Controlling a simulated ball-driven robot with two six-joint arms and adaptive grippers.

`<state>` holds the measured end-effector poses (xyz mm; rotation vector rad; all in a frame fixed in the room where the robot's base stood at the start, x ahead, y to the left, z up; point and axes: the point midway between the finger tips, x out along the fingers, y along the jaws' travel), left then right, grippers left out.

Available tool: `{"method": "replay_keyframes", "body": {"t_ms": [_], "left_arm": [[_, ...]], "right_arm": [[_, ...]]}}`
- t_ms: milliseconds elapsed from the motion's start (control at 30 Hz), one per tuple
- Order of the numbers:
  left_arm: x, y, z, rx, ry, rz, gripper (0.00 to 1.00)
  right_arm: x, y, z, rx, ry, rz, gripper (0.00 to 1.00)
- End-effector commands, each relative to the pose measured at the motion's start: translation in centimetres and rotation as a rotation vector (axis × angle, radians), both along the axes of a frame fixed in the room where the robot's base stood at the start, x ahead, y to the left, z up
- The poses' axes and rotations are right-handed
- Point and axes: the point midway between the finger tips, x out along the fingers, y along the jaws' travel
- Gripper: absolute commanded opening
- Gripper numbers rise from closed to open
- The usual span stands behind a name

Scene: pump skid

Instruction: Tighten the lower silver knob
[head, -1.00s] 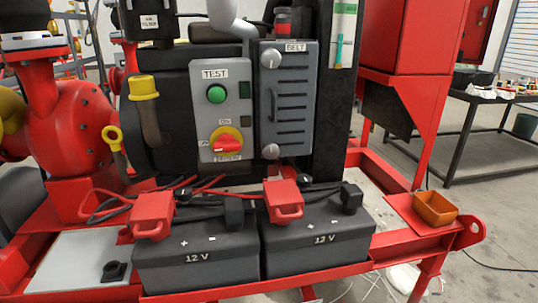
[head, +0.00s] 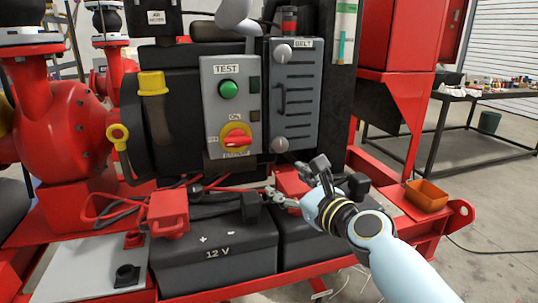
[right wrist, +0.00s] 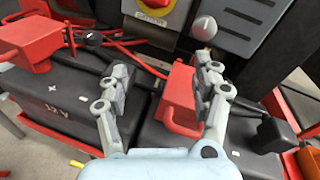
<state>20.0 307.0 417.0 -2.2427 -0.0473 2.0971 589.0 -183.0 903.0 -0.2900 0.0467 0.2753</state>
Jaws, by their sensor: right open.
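The lower silver knob (head: 279,145) sits at the bottom of the grey BELT panel (head: 293,95). It also shows in the right wrist view (right wrist: 205,27), above and beyond the fingers. A second silver knob (head: 283,52) is at the top of that panel. My right gripper (head: 293,180) is open and empty, below and in front of the lower knob, apart from it. In the right wrist view its fingers (right wrist: 160,85) stand apart over the batteries. My left gripper is not in view.
Two black 12 V batteries (head: 215,250) with red terminal covers (head: 168,213) stand below the panel. The TEST box (head: 231,105) with a yellow-red switch is left of it. An orange bin (head: 427,195) is at the right. Red and black cables run behind the batteries.

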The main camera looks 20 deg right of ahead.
Motion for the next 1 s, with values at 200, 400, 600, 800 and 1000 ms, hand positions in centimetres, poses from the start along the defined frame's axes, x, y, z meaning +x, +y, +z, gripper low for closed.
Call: {"method": "replay_keyframes", "body": {"t_ms": [200, 400, 600, 800, 1000], "left_arm": [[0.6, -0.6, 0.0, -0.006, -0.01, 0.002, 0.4], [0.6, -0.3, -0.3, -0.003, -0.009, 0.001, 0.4], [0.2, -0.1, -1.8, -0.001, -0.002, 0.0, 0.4], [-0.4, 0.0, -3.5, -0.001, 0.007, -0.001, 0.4], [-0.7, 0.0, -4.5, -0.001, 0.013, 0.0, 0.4]], "right_arm": [[4.4, -2.8, 1.1, 0.493, 0.009, -0.195, 0.66], [6.2, -3.7, 1.0, 0.633, 0.01, -0.248, 0.66], [9.8, -3.5, 0.8, 0.628, 0.01, -0.246, 0.66], [13.6, -3.3, 0.7, 0.626, 0.011, -0.246, 0.66], [15.6, -3.2, 0.8, 0.624, 0.012, -0.247, 0.66]]}}
